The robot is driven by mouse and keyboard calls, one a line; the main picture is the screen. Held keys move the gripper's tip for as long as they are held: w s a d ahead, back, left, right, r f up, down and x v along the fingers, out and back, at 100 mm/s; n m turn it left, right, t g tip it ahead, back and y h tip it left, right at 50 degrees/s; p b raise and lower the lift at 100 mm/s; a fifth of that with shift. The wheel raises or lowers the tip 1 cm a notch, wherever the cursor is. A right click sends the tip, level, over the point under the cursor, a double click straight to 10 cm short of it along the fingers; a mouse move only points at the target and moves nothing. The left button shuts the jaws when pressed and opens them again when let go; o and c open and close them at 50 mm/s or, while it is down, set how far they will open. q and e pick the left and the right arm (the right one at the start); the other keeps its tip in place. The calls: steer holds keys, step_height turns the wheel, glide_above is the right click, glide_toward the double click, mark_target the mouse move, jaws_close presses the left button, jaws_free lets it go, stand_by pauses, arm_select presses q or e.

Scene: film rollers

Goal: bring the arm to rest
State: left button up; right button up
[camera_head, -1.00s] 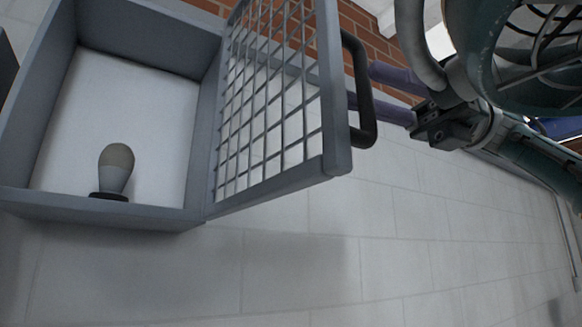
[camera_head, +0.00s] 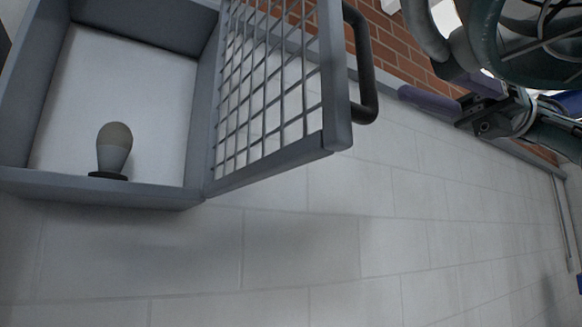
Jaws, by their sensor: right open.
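My right gripper (camera_head: 428,92) is at the upper right, its purple fingers pointing left. The grid door (camera_head: 275,90) stands swung open from the grey cabinet (camera_head: 100,189). My left gripper is not in view.
Inside the cabinet a bulb-shaped thing (camera_head: 114,147) stands on a dark base near the lower edge. A pale block wall (camera_head: 300,250) fills the lower part, with red brick (camera_head: 395,55) above.

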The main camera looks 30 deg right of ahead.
steer(key=w+a+f+m+t+y, duration=0.1)
steer(key=w+a+f+m+t, duration=0.2)
steer(key=w+a+m+t, duration=0.4)
steer(key=w+a+f+m+t+y, duration=0.1)
steer(key=w+a+f+m+t, duration=0.1)
steer(key=w+m+t, duration=0.55)
step_height(320, 180, down, 25)
steer(key=d+m+t+h, duration=0.1)
steer(key=m+t+h, duration=0.1)
steer(key=m+h, duration=2.2)
steer(key=s+f+m+g+y, duration=0.3)
steer(key=s+f+m+g, duration=0.3)
steer(key=s+f+m, duration=0.4)
steer(key=s+a+f+m+g, duration=0.1)
steer(key=s+f+g, duration=0.2)
steer(key=s, duration=0.3)
steer(key=s+a+f+m+g+y, duration=0.1)
steer(key=s+a+f+g, duration=0.15)
steer(key=s, duration=0.35)
steer(key=s+a+f+m+g, duration=0.1)
steer(key=s+f+g, duration=0.25)
steer(key=s, duration=0.25)
step_height(320, 180, up, 23)
steer(key=p, duration=2.3)
steer(key=shift+w+d+p, duration=0.2)
steer(key=shift+d+p, duration=0.1)
